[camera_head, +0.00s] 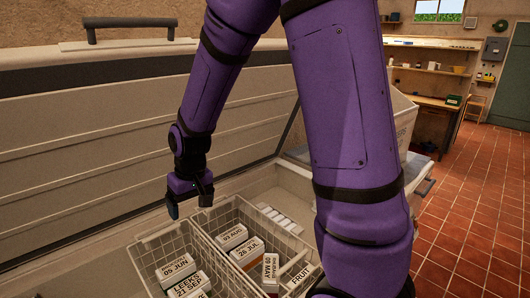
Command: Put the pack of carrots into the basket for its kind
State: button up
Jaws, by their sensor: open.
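My gripper (189,206) is open and empty, pointing down above the back of the left wire basket (143,268). That basket holds white packs, among them one marked 05 JUN (178,267) and one marked LEEKS 21 SEP (188,286). The right wire basket (233,205) has a tag reading FRUIT (300,276) near its front right. It holds packs marked 03 AUG (232,234), 26 JUL (247,252) and 09 MAY (270,268). I cannot make out any pack labelled carrots. My arm hides part of the right side, and the baskets' fronts are cut off.
The baskets sit inside a chest freezer with its large lid (80,150) raised behind. A wooden workbench (430,105) stands far right, across a clear tiled floor (470,210).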

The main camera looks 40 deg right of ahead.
jog(key=s+d+r+t, duration=0.2)
jog(key=s+r, duration=0.8)
jog(key=s, duration=0.1)
jog(key=s+d+r+t, duration=0.1)
jog(key=s+d+r, duration=0.1)
jog(key=s+r, duration=0.8)
jog(key=shift+s+d+t+h, duration=0.4)
jog(key=shift+s, duration=0.15)
